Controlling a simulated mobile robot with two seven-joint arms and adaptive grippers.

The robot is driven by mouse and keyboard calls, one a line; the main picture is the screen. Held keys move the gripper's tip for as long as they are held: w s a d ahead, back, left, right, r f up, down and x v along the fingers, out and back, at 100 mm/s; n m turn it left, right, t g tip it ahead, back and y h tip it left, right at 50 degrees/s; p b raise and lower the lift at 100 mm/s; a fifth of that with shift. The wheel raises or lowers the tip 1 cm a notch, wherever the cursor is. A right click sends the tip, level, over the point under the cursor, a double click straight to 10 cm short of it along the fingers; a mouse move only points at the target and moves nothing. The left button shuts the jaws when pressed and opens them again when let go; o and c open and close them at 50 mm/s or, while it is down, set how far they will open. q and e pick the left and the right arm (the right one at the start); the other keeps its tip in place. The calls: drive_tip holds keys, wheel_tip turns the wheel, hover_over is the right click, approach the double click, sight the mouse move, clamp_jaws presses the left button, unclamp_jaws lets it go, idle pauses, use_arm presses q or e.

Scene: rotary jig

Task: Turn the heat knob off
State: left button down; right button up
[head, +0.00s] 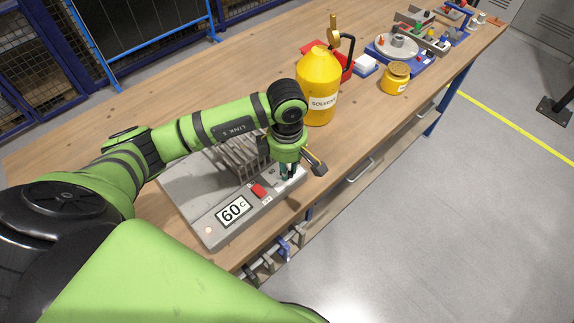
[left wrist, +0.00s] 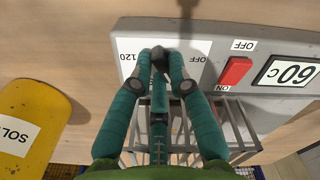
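The heater unit (head: 197,216) is a grey box on the bench with a white display (head: 233,210) reading 60 C. It also shows in the left wrist view (left wrist: 205,27). A dark heat knob (left wrist: 160,56) stands on a white dial plate marked 120 and OFF. My left gripper (left wrist: 159,62) has its teal fingers on both sides of the knob, and they appear to touch it. The fingers partly hide the knob and its pointer. In the head view, the left gripper (head: 287,172) points down at the unit's near right end. My right gripper is not in view.
A red rocker switch (left wrist: 235,71) with OFF and ON labels sits between dial and display. Metal rack bars (head: 240,158) stand behind the panel. A yellow solvent bottle (head: 318,85) stands just beyond my left wrist. A yellow jar (head: 396,78) is farther right.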

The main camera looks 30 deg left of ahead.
use_arm(q)
drive_tip(key=shift+n+b, duration=0.3)
drive_tip(key=shift+n, duration=0.1)
drive_tip(key=n+b, duration=0.2)
drive_tip(key=n, duration=0.1)
drive_tip(key=shift+a+f+n, duration=0.1)
drive_tip(key=shift+n, duration=0.3)
drive_tip(key=n+b, duration=0.2)
drive_tip(key=n, duration=0.2)
drive_tip(key=shift+b, duration=0.35)
drive_tip(key=shift+r+n+b, duration=0.2)
drive_tip(key=shift+n+b, duration=0.4)
drive_tip(key=shift+n, duration=1)
drive_tip(key=shift+a, duration=0.1)
drive_tip(key=c, duration=1.2)
unclamp_jaws()
drive_tip(key=shift+s, duration=0.1)
